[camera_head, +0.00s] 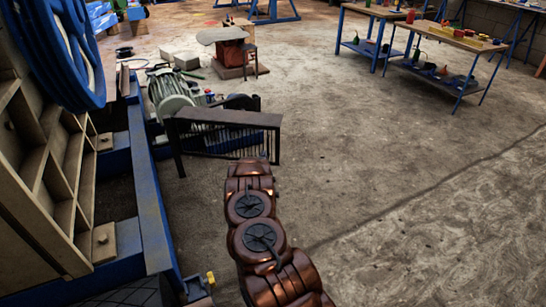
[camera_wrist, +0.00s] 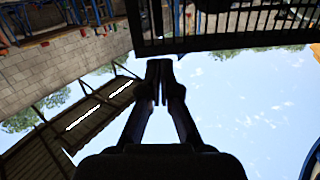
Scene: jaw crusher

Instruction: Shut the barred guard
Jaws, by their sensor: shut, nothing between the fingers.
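The barred guard (camera_head: 228,137) is a dark frame with a solid top rail and upright bars. In the head view it stands out to the right from beside the blue machine frame, over the open floor, so it looks swung open. My arm reaches toward it, and the arm's far end overlaps the guard's lower right part. My gripper is hidden there in the head view. In the wrist view my gripper (camera_wrist: 159,70) has its fingertips together and empty. The guard's bars (camera_wrist: 220,22) cross the top of that view, just beyond the fingertips; I cannot tell whether they touch.
The blue machine frame (camera_head: 150,205) and large blue wheel (camera_head: 68,50) stand on the left. A grey-green motor (camera_head: 172,92) sits behind the guard. Workbenches (camera_head: 440,75) stand at the back right. The concrete floor (camera_head: 400,160) on the right is clear.

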